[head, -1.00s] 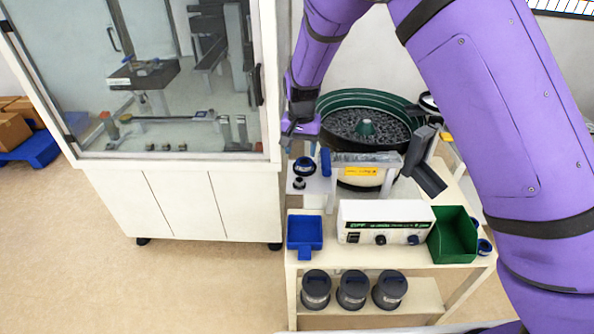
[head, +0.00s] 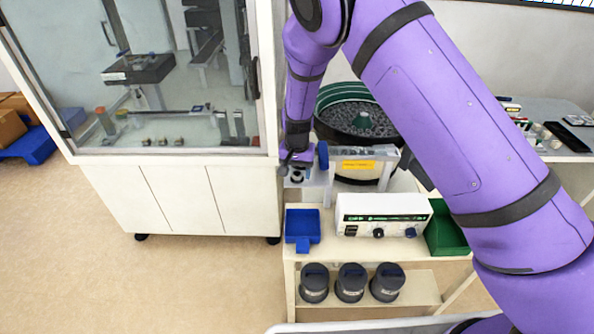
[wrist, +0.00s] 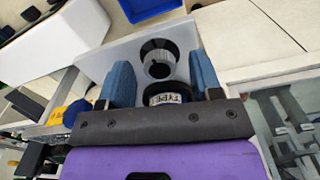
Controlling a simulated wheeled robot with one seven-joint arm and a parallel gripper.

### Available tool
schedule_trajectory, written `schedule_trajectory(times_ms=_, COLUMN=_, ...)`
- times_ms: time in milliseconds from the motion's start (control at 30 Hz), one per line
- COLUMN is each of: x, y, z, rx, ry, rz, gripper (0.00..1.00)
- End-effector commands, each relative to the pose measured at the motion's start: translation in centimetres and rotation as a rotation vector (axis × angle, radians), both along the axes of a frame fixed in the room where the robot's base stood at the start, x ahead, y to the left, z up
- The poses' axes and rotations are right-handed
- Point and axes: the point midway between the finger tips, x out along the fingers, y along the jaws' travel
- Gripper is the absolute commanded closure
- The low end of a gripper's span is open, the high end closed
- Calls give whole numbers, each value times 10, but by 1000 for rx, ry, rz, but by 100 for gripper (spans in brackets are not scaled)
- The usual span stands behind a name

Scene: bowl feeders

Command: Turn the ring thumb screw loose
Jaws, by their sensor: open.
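In the wrist view, a dark round knob with a pale grey centre (wrist: 158,58) stands on a white plate (wrist: 105,58). A second dark round part with a white label (wrist: 166,98) sits closer to my gripper, partly hidden by it. I cannot tell for sure which is the ring thumb screw. My gripper (wrist: 160,72) is open, its two blue fingers on either side of these parts with gaps showing, and it holds nothing. In the head view my gripper (head: 296,162) is over the small white stand left of the bowl feeder (head: 363,122), with the knob (head: 297,178) just below.
A blue knob (head: 323,155) stands close right of my gripper. A blue bin (head: 303,227), a white control box (head: 384,216) and a green bin (head: 446,232) are on the bench in front. A glass-fronted cabinet (head: 165,155) stands close on the left.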

Motion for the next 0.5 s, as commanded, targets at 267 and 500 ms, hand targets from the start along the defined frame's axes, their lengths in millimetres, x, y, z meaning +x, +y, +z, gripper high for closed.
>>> schedule_trajectory(times_ms=267, x=0, y=0, z=0, rx=0, ry=0, rz=0, gripper=50)
schedule_trajectory(times_ms=500, x=0, y=0, z=0, rx=1, ry=0, rz=0, gripper=90)
